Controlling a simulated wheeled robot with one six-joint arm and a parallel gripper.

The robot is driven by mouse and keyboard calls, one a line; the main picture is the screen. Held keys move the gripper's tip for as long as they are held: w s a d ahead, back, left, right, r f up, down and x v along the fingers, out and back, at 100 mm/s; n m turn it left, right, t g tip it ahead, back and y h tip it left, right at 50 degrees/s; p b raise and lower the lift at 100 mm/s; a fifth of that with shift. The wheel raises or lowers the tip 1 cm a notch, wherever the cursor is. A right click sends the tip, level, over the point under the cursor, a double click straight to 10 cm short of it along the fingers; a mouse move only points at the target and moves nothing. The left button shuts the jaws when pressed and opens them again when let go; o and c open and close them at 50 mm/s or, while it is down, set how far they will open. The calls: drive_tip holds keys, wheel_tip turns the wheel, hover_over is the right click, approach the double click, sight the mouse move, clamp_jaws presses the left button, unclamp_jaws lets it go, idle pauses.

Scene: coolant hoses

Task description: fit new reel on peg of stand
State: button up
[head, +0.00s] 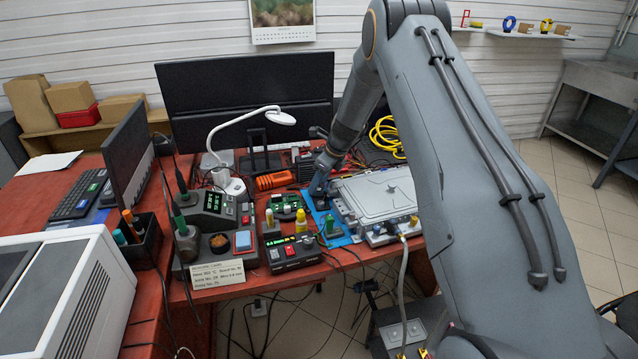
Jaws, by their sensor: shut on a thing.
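My gripper (318,190) is in the head view, at the end of my arm, low over the bench by a blue mat (350,239). It is small and partly dark here. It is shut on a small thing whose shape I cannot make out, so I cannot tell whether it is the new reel. A black upright stand-like object (257,150) is behind and left of the gripper, in front of the large monitor. I cannot tell whether it is the stand, and no peg shows clearly.
A grey metal case (376,196) lies right of the gripper. A white lamp (282,118) arches behind. Yellow cable coils (386,137) lie at the back. My arm covers the right.

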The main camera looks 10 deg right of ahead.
drive_tip(key=o, duration=1.8)
drive_tip(key=shift+r, duration=0.15)
drive_tip(key=shift+p+v, duration=1.65)
drive_tip(key=shift+v, duration=1)
wheel_tip(320, 180, up, 6)
drive_tip(key=p, duration=0.2)
drive_tip(key=shift+p, duration=0.4)
